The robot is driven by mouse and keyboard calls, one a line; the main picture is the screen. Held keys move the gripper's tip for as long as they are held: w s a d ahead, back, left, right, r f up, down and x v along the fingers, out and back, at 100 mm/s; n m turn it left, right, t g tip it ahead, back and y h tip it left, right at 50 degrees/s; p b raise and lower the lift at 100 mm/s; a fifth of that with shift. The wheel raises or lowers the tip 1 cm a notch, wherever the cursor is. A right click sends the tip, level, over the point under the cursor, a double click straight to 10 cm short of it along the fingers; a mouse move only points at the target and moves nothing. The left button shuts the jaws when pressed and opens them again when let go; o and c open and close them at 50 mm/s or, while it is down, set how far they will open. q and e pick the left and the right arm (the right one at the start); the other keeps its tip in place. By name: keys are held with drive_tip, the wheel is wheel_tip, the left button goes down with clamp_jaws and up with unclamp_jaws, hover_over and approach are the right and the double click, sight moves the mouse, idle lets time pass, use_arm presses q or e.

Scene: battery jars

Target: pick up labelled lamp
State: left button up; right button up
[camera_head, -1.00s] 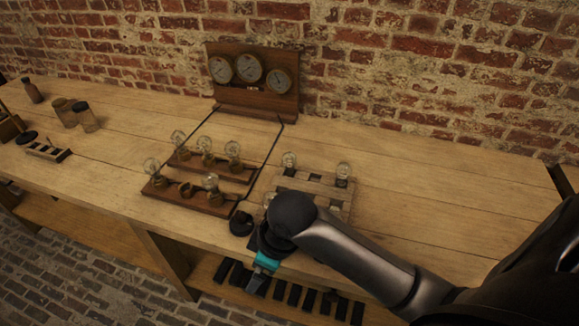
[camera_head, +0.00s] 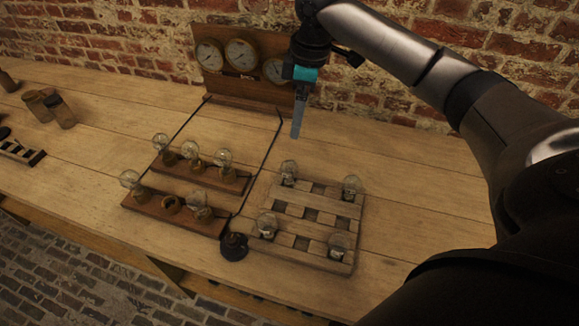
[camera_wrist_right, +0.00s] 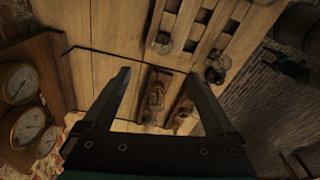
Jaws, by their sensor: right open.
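Several clear glass lamps stand in a slatted wooden rack (camera_head: 310,215) on the bench. They include a back left lamp (camera_head: 289,170), a back right lamp (camera_head: 352,185), a front left lamp (camera_head: 267,222) and a front right lamp (camera_head: 340,241). More lamps sit on two brown socket boards, the back board (camera_head: 215,178) and the front board (camera_head: 160,207). I cannot make out a label on any lamp. My right gripper (camera_head: 297,132) is raised behind the rack, pointing down. The right wrist view shows its fingers (camera_wrist_right: 158,76) apart and empty.
A wooden panel with three dials (camera_head: 235,65) stands against the brick wall behind my right gripper. A black round object (camera_head: 233,246) sits at the bench's front edge. Brown jars (camera_head: 60,110) stand far left. The bench right of the rack is clear.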

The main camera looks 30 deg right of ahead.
wheel_tip(320, 180, down, 4)
drive_tip(key=b, duration=0.2)
hover_over(289, 161)
drive_tip(key=f, duration=0.4)
drive_tip(key=shift+s+d+f, duration=0.1)
drive_tip(key=shift+d+f, duration=0.1)
drive_tip(key=shift+d, duration=0.2)
drive_tip(key=shift+f, duration=0.7)
drive_tip(key=f, duration=0.3)
drive_tip(key=f+b, duration=0.1)
drive_tip(key=f, duration=0.1)
drive_tip(key=shift+a, duration=0.3)
use_arm(q)
drive_tip(key=s+f, duration=0.1)
drive_tip(key=s+a+f, duration=0.1)
drive_tip(key=f, duration=0.1)
drive_tip(key=shift+s+f, duration=0.2)
use_arm(e)
drive_tip(key=shift+r, duration=0.15)
drive_tip(key=c, duration=0.3)
use_arm(q)
drive_tip(key=shift+s, duration=0.2)
use_arm(e)
clamp_jaws()
